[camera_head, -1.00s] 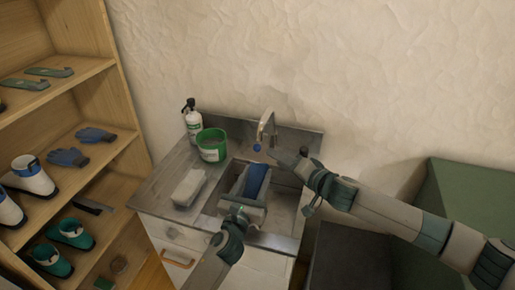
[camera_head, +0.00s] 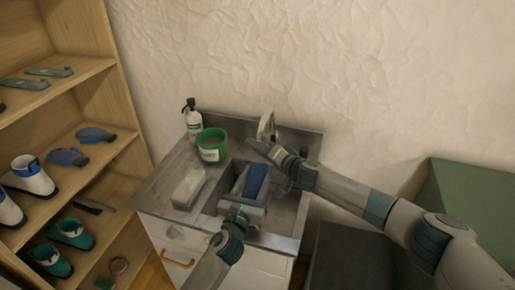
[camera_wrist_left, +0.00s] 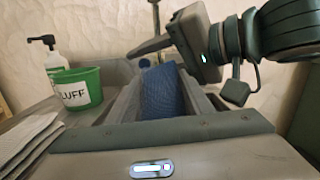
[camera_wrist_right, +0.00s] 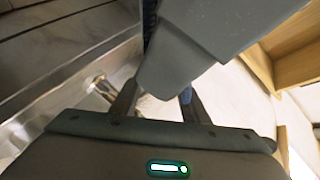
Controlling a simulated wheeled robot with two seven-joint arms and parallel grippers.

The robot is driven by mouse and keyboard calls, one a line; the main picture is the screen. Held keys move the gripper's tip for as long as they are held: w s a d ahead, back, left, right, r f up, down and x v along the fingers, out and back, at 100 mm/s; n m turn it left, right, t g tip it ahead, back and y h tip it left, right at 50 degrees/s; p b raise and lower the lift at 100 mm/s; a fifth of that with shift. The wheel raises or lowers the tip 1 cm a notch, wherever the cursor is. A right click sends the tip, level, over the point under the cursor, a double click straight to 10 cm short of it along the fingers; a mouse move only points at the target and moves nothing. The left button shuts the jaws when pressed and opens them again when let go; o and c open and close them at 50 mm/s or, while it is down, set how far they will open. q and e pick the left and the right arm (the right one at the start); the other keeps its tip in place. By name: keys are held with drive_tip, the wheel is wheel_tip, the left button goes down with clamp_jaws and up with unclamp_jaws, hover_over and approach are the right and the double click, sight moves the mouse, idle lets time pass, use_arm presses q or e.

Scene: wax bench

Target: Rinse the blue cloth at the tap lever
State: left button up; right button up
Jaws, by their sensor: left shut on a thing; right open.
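The blue cloth (camera_head: 257,180) hangs in the sink basin, held between the fingers of my left gripper (camera_head: 250,193). In the left wrist view the cloth (camera_wrist_left: 162,90) fills the gap between the fingers. The tap (camera_head: 266,126) stands at the back of the sink; its spout shows above my right gripper (camera_head: 256,147). My right gripper is open at the tap and above the cloth. The tap lever is hidden behind it, and I cannot tell whether the fingers touch it. In the right wrist view no thing sits clearly between the fingers (camera_wrist_right: 158,103).
A green bucket (camera_head: 212,146) and a pump bottle (camera_head: 193,119) stand left of the tap. A pale block-like stack (camera_head: 188,187) lies left of the basin (camera_head: 213,200). A wooden shelf with boots and gloves is at left, and a green box (camera_head: 470,205) at right.

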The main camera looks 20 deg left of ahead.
drive_tip(key=shift+w+a+f, duration=0.1)
drive_tip(key=shift+w+a, duration=0.15)
drive_tip(key=shift+a, duration=0.05)
drive_tip(key=shift+c, duration=0.2)
clamp_jaws()
drive_tip(key=shift+r, duration=0.2)
drive_tip(key=shift+o, duration=0.2)
unclamp_jaws()
